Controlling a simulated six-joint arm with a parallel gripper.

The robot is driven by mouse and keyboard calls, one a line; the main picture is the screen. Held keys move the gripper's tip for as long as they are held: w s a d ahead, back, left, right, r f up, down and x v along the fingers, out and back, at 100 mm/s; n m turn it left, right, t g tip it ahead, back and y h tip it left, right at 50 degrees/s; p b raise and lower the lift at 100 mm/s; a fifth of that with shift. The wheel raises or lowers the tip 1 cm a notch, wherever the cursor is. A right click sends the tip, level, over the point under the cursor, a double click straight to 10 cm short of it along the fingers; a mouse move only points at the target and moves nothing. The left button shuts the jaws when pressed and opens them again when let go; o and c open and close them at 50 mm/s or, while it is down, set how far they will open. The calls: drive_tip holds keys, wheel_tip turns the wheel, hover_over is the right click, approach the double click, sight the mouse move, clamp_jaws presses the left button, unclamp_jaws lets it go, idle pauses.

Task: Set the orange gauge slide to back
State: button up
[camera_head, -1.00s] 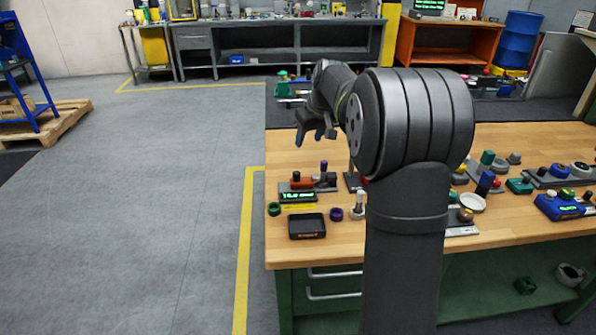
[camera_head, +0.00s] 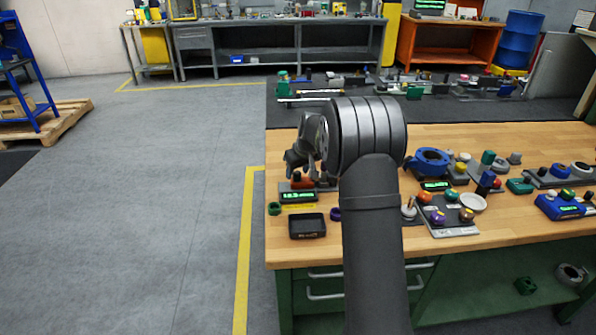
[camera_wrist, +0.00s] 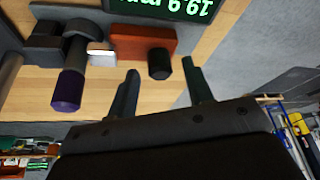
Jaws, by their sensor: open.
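The orange gauge slide (camera_wrist: 138,42) is an orange block with a black knob (camera_wrist: 160,66). In the head view, part of the orange block (camera_head: 302,181) shows behind the green-lit display (camera_head: 297,196); my gripper covers the rest. My gripper (camera_head: 297,166) is over the gauge in the head view. In the wrist view, the two fingers of my gripper (camera_wrist: 160,70) are spread, with the black knob between their tips in the picture. No grip on the knob shows, and I cannot tell the depth gap.
A purple-capped post (camera_wrist: 70,88) and grey gauge parts stand beside the slide. A black tray (camera_head: 307,226), a green ring (camera_head: 274,209) and a purple ring (camera_head: 336,214) are in front. A blue ring-shaped part (camera_head: 430,161) and knob panels stand to the right. The wooden bench's left edge is close.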

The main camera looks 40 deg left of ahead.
drive_tip(key=shift+f, duration=0.1)
clamp_jaws()
drive_tip(key=shift+s+a, duration=1.25)
drive_tip(key=shift+a, duration=0.1)
unclamp_jaws()
drive_tip(key=v, duration=1.7)
drive_tip(key=shift+r, duration=0.25)
drive_tip(key=shift+f, duration=0.1)
